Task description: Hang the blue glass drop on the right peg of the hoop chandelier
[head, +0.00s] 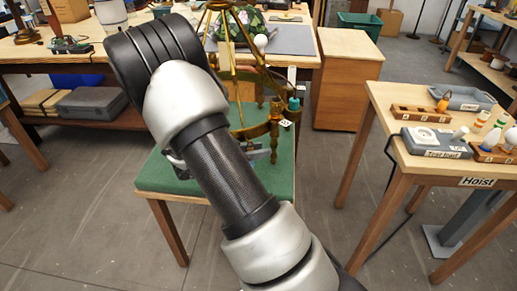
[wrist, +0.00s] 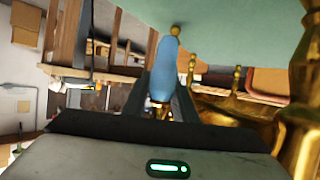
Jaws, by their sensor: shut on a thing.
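The blue glass drop (wrist: 187,66) is a slim light-blue piece with brass-coloured ends. My gripper (wrist: 160,98) is shut on it, and the drop sticks out between the dark fingers in the wrist view. The brass hoop chandelier (head: 273,128) stands on the green-topped table, partly hidden behind my arm. Its brass (wrist: 225,108) also shows close to the right of the drop in the wrist view, with small upright pegs. I cannot tell whether the drop touches a peg. A small teal piece (head: 294,103) shows at the hoop's right side. In the head view my arm hides most of my gripper.
The green-topped table (head: 215,188) has bare room at its front. A wooden cabinet (head: 345,80) stands behind it. The table labelled Hoist (head: 477,182), at the right, holds a grey box (head: 436,143) and bulbs. A workbench (head: 95,55) runs along the back left.

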